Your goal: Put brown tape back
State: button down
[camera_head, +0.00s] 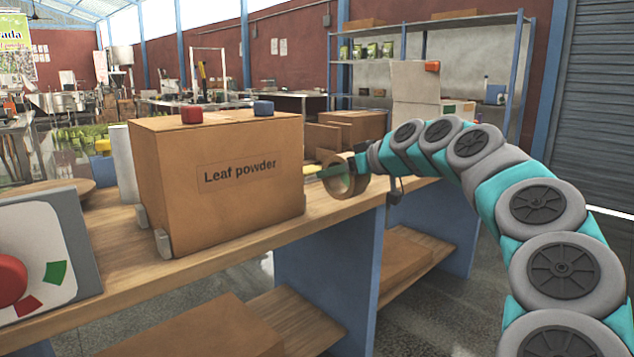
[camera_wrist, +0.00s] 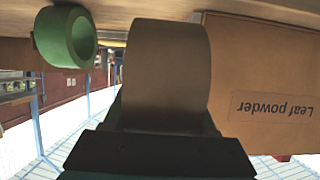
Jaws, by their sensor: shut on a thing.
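The brown tape (camera_head: 345,189) is a roll held upright at the end of my arm, above the wooden table's right part, right of the Leaf powder box. My gripper (camera_head: 359,163) is shut on the roll. In the wrist view, which is upside down, the brown tape (camera_wrist: 165,70) fills the middle, in front of my gripper (camera_wrist: 165,122). A green tape roll (camera_wrist: 65,37) rests on the table surface beside it, apart from it. Whether the brown tape touches the table cannot be told.
A cardboard box marked Leaf powder (camera_head: 222,185) stands on the wooden table (camera_head: 250,250). A red block (camera_head: 191,114) and a blue block (camera_head: 263,108) sit on its top. A panel with a red knob (camera_head: 40,258) is at the left. Open boxes (camera_head: 350,127) stand behind.

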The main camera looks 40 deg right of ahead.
jog(key=w+d, duration=0.1)
jog(key=w, duration=0.2)
jog(key=w+d+p, duration=0.1)
jog(key=w, duration=0.3)
jog(key=w+d+f+p, duration=0.1)
jog(key=w, duration=0.3)
jog(key=shift+w+d, duration=0.2)
jog(key=shift+f, duration=1.8)
jog(key=shift+f, duration=0.2)
jog(key=shift+c, duration=1)
grip_release()
jog(key=shift+r, duration=0.15)
jog(key=shift+s+r, duration=0.1)
jog(key=shift+r, duration=0.05)
jog(key=a+b+v, duration=0.1)
jog(key=v, duration=1)
jog(key=shift+s+d+r+b, duration=0.15)
jog(key=shift+s+d+b, duration=0.2)
jog(key=shift+d, duration=0.15)
